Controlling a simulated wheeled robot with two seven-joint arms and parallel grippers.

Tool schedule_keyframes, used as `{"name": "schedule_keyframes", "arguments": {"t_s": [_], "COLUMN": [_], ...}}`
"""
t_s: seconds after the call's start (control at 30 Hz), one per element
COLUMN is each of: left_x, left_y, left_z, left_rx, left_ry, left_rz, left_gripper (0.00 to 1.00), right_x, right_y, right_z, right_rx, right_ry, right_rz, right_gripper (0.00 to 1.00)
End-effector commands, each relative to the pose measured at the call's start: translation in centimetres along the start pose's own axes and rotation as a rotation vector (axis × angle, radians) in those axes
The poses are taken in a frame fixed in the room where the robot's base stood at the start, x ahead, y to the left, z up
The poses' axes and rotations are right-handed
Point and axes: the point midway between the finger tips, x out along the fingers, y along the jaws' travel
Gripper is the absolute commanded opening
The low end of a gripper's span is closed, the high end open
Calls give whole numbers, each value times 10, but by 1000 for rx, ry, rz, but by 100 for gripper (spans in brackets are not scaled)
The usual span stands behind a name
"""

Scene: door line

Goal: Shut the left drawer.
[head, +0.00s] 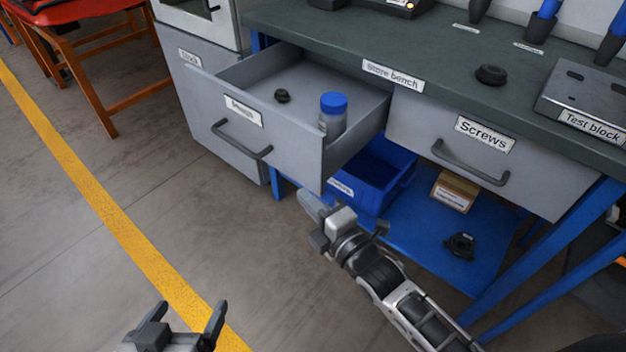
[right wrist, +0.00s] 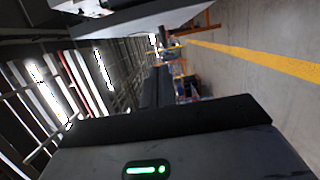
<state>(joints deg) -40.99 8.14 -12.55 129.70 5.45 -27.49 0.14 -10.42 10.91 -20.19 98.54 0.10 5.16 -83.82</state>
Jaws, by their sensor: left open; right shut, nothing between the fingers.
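The left drawer (head: 245,125) of the grey bench stands pulled out. Its front has a dark bar handle (head: 241,140) and a white label that is hard to read. Inside are a small black round part (head: 283,96) and a blue-capped jar (head: 332,115). My right gripper (head: 310,205) is shut and empty, just below the right lower corner of the drawer front in the picture; I cannot tell if they touch. My left gripper (head: 183,322) is open and empty, low over the floor at the bottom edge, apart from the drawer.
The right drawer (head: 420,125), labelled Screws, is shut. Below, a blue bin (head: 370,175) and a small cardboard box (head: 453,192) stand on the blue shelf (head: 420,235). A test block (head: 585,95) sits on the bench top.

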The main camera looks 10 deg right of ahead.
Motion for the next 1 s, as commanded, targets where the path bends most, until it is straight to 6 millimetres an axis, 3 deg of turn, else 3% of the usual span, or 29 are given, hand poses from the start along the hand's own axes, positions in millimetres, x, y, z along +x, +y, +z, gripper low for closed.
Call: {"name": "schedule_keyframes", "arguments": {"t_s": [0.17, 0.4, 0.87, 1.0], "left_x": [2, 1, 0, -1], "left_y": [0, 0, 1, 1], "left_z": [3, 1, 2, 1], "left_rx": [3, 5, 4, 4], "left_ry": [3, 8, 6, 5], "left_rz": [0, 2, 2, 2], "left_gripper": [85, 85, 85, 85], "right_x": [36, 40, 41, 35], "right_y": [0, -1, 0, -2], "right_z": [2, 33, 40, 68], "right_rx": [0, 0, 2, -3], "right_ry": [1, 1, -1, -28], "right_rz": [0, -1, -2, -7], "right_gripper": [0, 0, 0, 0]}}
